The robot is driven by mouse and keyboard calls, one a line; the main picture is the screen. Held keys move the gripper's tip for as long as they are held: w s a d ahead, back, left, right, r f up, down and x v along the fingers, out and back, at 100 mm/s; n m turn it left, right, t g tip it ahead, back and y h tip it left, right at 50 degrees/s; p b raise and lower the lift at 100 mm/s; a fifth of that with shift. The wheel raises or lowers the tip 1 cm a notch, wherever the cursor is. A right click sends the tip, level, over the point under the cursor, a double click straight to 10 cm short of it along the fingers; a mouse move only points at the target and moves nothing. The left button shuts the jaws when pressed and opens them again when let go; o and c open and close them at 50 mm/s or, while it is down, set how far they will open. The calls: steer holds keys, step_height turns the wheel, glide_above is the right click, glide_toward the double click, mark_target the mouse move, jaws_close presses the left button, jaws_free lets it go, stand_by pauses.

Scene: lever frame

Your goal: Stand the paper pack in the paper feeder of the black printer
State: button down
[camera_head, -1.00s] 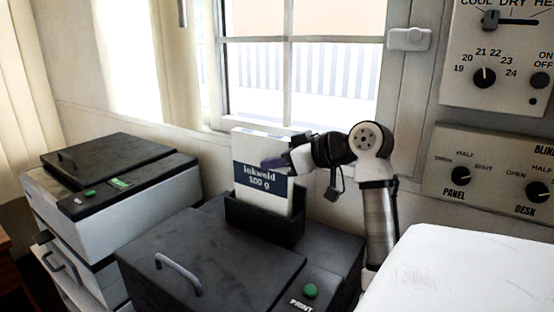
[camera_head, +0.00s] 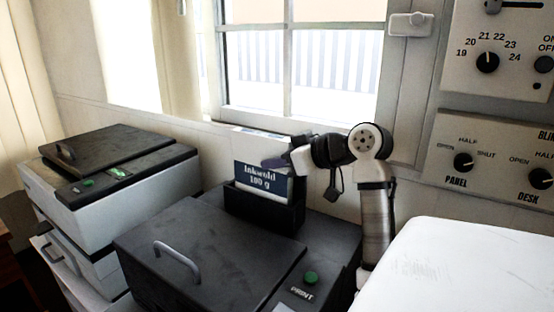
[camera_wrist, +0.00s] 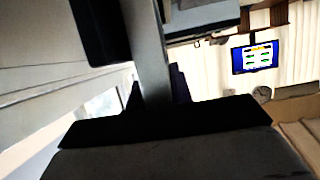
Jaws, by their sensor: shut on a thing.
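A second printer (camera_head: 110,190), grey with a dark lid, stands at the left. The window (camera_head: 300,65) and its wall are close behind the feeder. A white surface (camera_head: 460,270) lies at the right front. The wrist view shows a lit screen (camera_wrist: 255,57).

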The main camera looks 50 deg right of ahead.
steer(key=shift+f, duration=0.1)
steer(key=c, duration=1.2)
jaws_free()
steer(key=shift+o, duration=0.2)
steer(key=b+v, duration=0.2)
steer(key=v, duration=1.2)
steer(key=shift+a, duration=0.1)
